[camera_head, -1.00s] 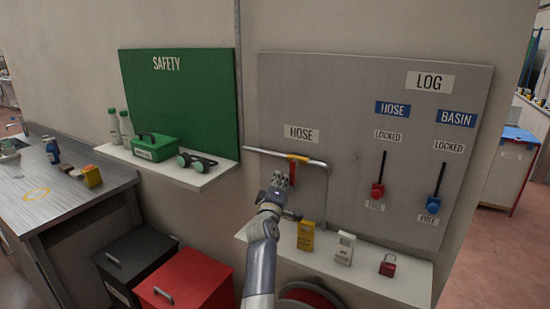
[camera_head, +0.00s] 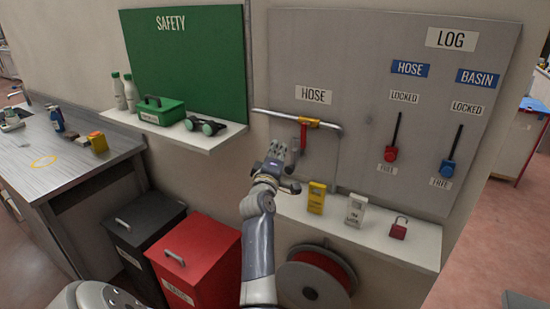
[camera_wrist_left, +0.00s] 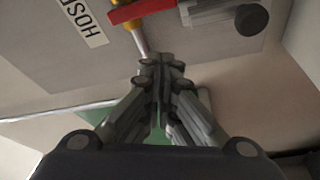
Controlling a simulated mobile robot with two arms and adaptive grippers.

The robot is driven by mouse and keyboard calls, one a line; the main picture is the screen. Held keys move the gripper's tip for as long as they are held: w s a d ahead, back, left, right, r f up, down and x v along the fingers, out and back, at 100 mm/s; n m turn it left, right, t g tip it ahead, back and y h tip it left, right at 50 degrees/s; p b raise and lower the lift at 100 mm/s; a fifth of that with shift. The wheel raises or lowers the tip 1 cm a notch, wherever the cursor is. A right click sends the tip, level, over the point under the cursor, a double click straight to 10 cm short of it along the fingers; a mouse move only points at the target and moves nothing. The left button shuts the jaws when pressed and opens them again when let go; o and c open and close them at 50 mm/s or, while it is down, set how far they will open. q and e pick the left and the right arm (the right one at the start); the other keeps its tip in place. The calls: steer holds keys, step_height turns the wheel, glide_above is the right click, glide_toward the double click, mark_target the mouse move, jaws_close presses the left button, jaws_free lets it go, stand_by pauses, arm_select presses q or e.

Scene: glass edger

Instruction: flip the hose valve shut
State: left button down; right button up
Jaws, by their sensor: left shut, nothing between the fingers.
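The hose valve sits on a pale pipe (camera_head: 270,112) under the HOSE sign (camera_head: 313,95). It has a yellow body (camera_head: 314,123) and a red lever (camera_head: 303,133) that hangs down, across the pipe. My left gripper (camera_head: 279,149) is shut and empty, just left of the lever's lower part; in the head view a small gap seems to show between them. In the left wrist view the closed fingertips (camera_wrist_left: 162,62) lie below the red lever (camera_wrist_left: 140,10), apart from it in the picture. My right gripper is not in view.
A shelf (camera_head: 410,242) below the panel holds a yellow box (camera_head: 316,197), a white box (camera_head: 355,209) and a red padlock (camera_head: 398,228). A hose reel (camera_head: 318,282) is underneath. A second shelf (camera_head: 190,140) with goggles (camera_head: 205,126) is to the left.

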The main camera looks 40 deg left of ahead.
arm_select(q)
steer(key=s, duration=0.1)
steer(key=s+d, duration=0.1)
steer(key=s, duration=0.1)
steer(key=shift+s+b, duration=0.1)
steer(key=shift+b, duration=0.2)
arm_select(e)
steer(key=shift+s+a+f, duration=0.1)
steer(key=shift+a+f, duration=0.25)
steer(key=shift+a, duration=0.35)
arm_select(q)
steer(key=shift+d, duration=0.1)
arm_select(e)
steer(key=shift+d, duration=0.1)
